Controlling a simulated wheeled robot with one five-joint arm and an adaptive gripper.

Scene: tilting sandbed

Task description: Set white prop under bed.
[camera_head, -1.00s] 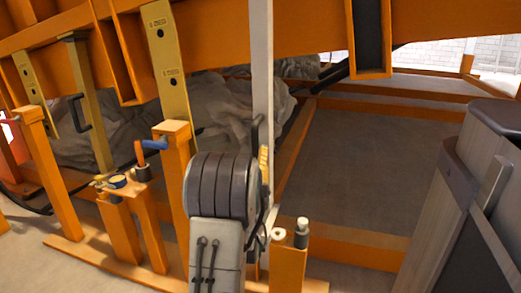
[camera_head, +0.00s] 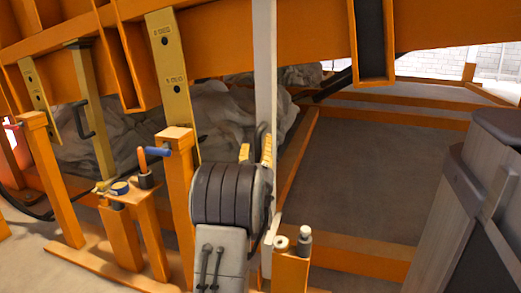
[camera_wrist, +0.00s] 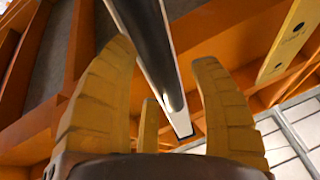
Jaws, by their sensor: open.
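The white prop (camera_head: 265,75) is a long, narrow bar standing nearly upright in front of the orange bed (camera_head: 225,45). Its top leaves the head view. In the wrist view the prop (camera_wrist: 140,35) shows a dark channel between pale edges and ends near an orange beam. My gripper (camera_head: 257,152) is beside the prop's lower part, with a yellow finger on either side in the picture. In the wrist view my gripper (camera_wrist: 166,85) is open, with the prop crossing between its fingers. A dark handle shows at the prop's lower part. My wrist hides part of the prop's foot.
An orange post (camera_head: 290,270) with small knobs stands right of my wrist. Grey covered lumps (camera_head: 220,110) lie under the bed. Bare floor (camera_head: 370,180) shows behind right.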

